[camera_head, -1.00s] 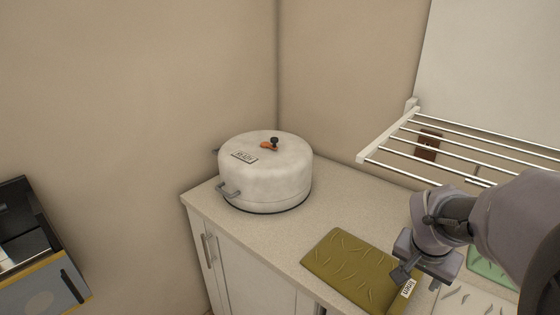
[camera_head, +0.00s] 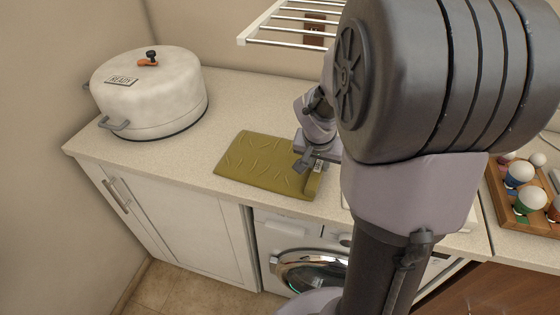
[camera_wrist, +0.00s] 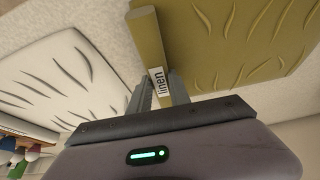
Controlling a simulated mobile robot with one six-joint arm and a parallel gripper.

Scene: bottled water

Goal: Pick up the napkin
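The napkin (camera_head: 262,163) is a flat olive-green cloth with a wavy pattern, lying on the pale counter. A raised strip along its right edge carries a white tag reading "linen", and the cloth fills the upper right of the wrist view (camera_wrist: 235,40). My gripper (camera_head: 306,165) is at this right edge, pointing down. In the wrist view, its two fingers (camera_wrist: 160,88) stand on either side of the tagged strip and appear shut on it. The cloth still lies on the counter.
A white lidded pot (camera_head: 150,95) stands at the left of the counter (camera_head: 235,105). A metal rack (camera_head: 285,25) is above the back. A wooden tray (camera_head: 510,205) with egg-like items is at right. A white patterned cloth (camera_wrist: 60,75) lies beside the napkin.

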